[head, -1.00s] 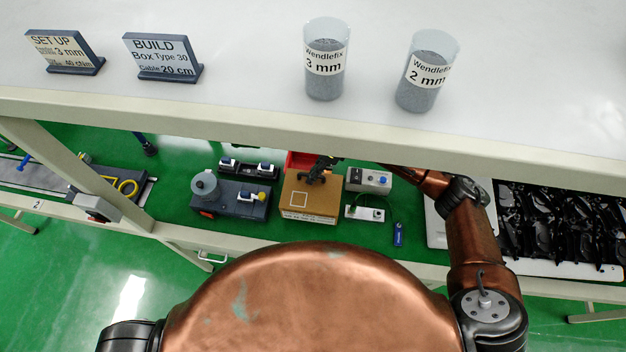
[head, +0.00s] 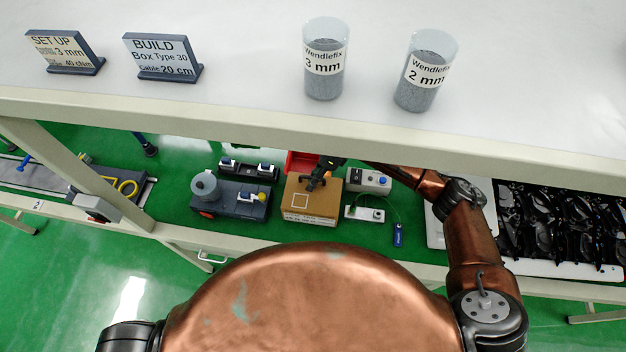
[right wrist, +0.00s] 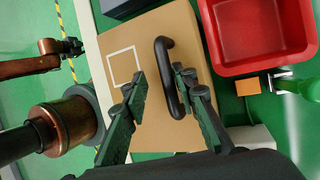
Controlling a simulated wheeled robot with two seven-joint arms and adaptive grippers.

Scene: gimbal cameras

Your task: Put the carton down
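The carton (head: 322,211) is a brown box with a white square outline and a printed side. It sits on the green lower level of the bench. A dark arched handle (right wrist: 163,55) stands on its top. My right gripper (head: 315,182) is over the carton's top. In the right wrist view my right gripper (right wrist: 160,82) has its fingertips apart on either side of the handle, with a gap visible. The right finger overlaps the handle in the picture, so contact there is unclear.
A red bin (right wrist: 250,30) lies just beyond the carton. A grey device (head: 230,200) stands left, a switch box (head: 368,180) and a small white unit (head: 364,213) right. The white upper bench top (head: 240,60) overhangs, carrying signs and two beakers.

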